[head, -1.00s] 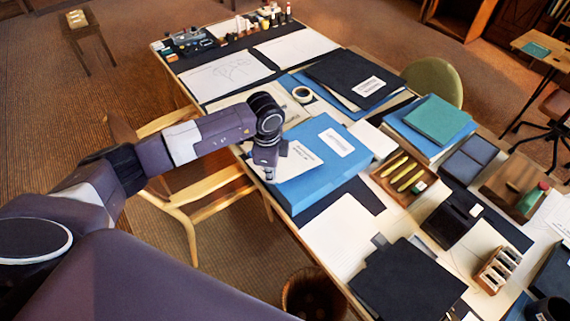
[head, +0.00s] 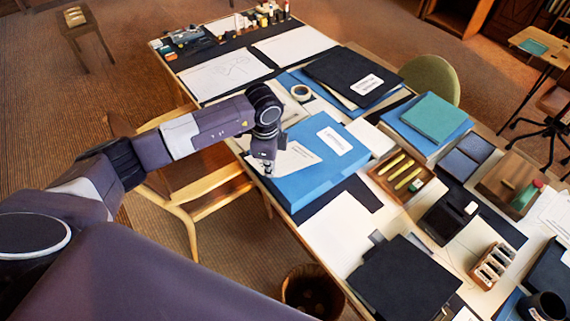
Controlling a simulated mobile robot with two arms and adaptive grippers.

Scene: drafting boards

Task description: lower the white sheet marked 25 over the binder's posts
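A large blue binder or box (head: 318,178) lies on the near edge of the table, with a white label on its top. A white sheet (head: 298,157) with small print lies at or just over its left part; I cannot read a 25 on it. My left gripper (head: 268,170) points down at the sheet's left end, by the binder's left edge. Its fingers are too small and dark to tell whether they are open or shut on the sheet. No binder posts can be made out. My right gripper is not in view.
A wooden tray (head: 372,170) with yellow sticks stands right of the binder. A black folder (head: 405,283) lies nearer, and a tape roll (head: 301,92) farther back. A wooden chair (head: 185,212) stands against the near edge, with a waste basket (head: 313,290) on the floor.

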